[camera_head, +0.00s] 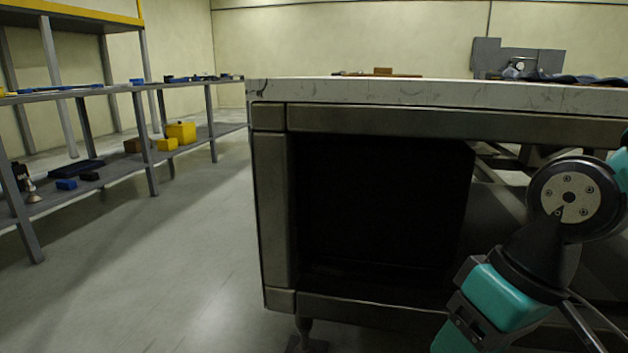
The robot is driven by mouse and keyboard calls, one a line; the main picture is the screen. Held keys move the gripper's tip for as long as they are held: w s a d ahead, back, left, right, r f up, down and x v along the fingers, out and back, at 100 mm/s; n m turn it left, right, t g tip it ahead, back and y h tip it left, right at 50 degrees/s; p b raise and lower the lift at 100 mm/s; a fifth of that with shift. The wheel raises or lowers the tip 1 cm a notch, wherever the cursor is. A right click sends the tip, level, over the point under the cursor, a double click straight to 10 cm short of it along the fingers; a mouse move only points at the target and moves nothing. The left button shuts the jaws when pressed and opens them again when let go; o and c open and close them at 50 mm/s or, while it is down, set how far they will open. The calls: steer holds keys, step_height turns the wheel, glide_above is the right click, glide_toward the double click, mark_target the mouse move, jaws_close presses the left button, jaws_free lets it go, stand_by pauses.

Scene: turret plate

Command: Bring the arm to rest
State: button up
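My arm shows at the right edge of the head view, in front of the workbench. A round dark joint with a bolted metal cap sits at the upper part, and a black and teal link slopes down and left from it to the bottom edge. The lower part of the arm is cut off by the frame. I see no gripper fingertips, so my gripper and anything in it are out of view.
A workbench (420,92) with a pale, worn top and dark metal frame stands close ahead. Dark cloth (575,79) and a grey machine (515,57) are on its right. A grey shelf rack (150,165) holds yellow and blue boxes at left. The floor (190,260) between is clear.

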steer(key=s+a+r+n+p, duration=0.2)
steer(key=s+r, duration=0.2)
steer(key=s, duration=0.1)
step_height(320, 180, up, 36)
steer(key=p, duration=3.6)
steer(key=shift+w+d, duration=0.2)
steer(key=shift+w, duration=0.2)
